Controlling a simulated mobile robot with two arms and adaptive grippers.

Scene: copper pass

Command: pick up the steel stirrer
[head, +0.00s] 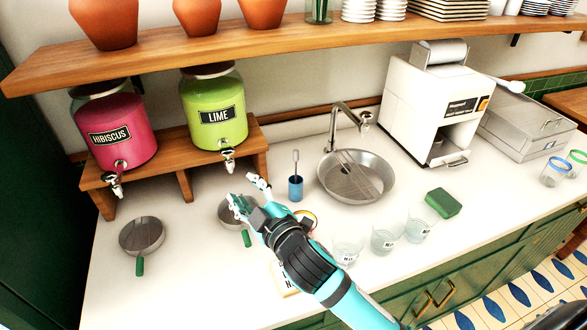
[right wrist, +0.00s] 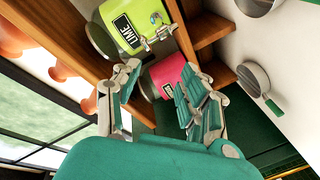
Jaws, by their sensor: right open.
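The steel stirrer (head: 295,163) is a thin grey rod with a darker top end. It stands nearly upright in a small blue cup (head: 296,188) on the white counter, left of the round sink. Its lower part is hidden inside the cup. My right gripper (head: 246,190) is open and empty, above the counter to the left of the cup and apart from it. In the right wrist view its spread fingers (right wrist: 160,75) point towards the drink dispensers, and the stirrer does not show there. My left gripper is not in view.
Lime (head: 215,110) and hibiscus (head: 113,125) dispensers stand on a wooden stand behind. A strainer (head: 142,235) lies left; another (head: 232,212) is partly hidden by my gripper. Glasses (head: 386,236), a green sponge (head: 443,203) and the sink (head: 378,190) are right. A shelf (head: 190,42) runs above.

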